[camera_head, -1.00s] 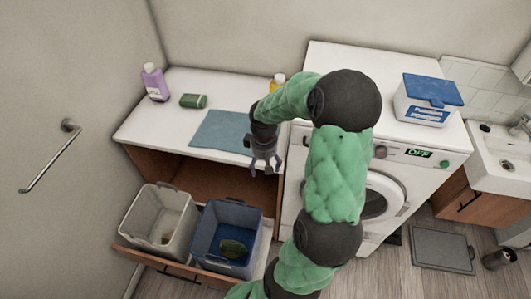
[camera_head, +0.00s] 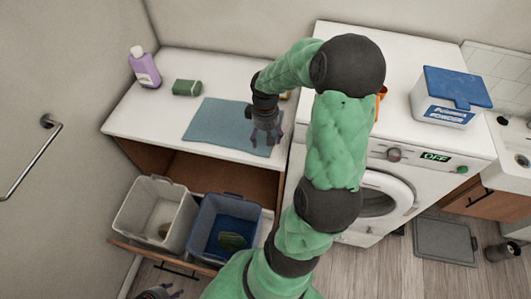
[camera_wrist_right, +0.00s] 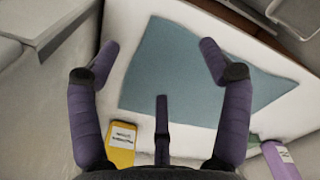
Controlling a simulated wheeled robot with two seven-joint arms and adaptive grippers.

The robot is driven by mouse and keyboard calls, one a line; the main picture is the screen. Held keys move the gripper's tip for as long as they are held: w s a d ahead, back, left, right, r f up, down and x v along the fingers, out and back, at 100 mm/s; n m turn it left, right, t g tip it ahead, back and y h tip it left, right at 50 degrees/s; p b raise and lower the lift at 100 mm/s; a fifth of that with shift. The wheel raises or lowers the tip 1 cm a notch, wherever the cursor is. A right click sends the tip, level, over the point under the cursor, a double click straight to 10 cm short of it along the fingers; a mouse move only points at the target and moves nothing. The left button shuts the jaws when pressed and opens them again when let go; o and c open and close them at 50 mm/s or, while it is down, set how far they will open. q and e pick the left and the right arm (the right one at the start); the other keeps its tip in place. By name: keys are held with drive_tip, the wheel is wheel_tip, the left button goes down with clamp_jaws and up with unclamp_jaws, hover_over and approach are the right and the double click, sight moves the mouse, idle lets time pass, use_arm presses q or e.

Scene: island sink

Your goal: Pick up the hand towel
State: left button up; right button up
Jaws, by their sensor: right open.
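The hand towel (camera_head: 215,122) is a flat blue-grey cloth on the white counter, left of the washing machine. My right gripper (camera_head: 265,138) is over the towel's right part, near the counter's front edge. In the right wrist view, the open right gripper (camera_wrist_right: 158,48) has its fingers spread above the towel (camera_wrist_right: 190,70), with nothing between them. I cannot tell if a fingertip touches the cloth. My left gripper (camera_head: 160,292) only partly shows at the bottom edge of the head view, away from the towel; its jaw state is unclear.
A purple bottle (camera_head: 145,68) and a green block-like item (camera_head: 187,88) stand behind the towel. A yellow bottle (camera_wrist_right: 120,145) is near my right gripper. The washing machine (camera_head: 400,140) carries a powder box (camera_head: 448,100). A drawer below holds a grey bin (camera_head: 140,222) and blue bin (camera_head: 208,240).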

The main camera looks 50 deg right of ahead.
sight(266, 156)
drive_tip(key=shift+d+f+b, duration=0.1)
drive_tip(key=shift+f+b, duration=2.95)
drive_tip(key=shift+f, duration=1.35)
drive_tip(key=shift+f, duration=0.25)
drive_tip(key=shift+f, duration=0.1)
drive_tip(key=c, duration=0.9)
drive_tip(key=shift+s+a+f, duration=0.1)
drive_tip(key=shift+a+f, duration=0.05)
drive_tip(key=shift+a, duration=0.1)
drive_tip(key=c, duration=0.7)
drive_tip(key=shift+s+f, duration=0.1)
wheel_tip(266, 156, up, 12)
drive_tip(key=p, duration=0.9)
drive_tip(key=shift+w+d+r, duration=0.2)
drive_tip(key=shift+r, duration=0.05)
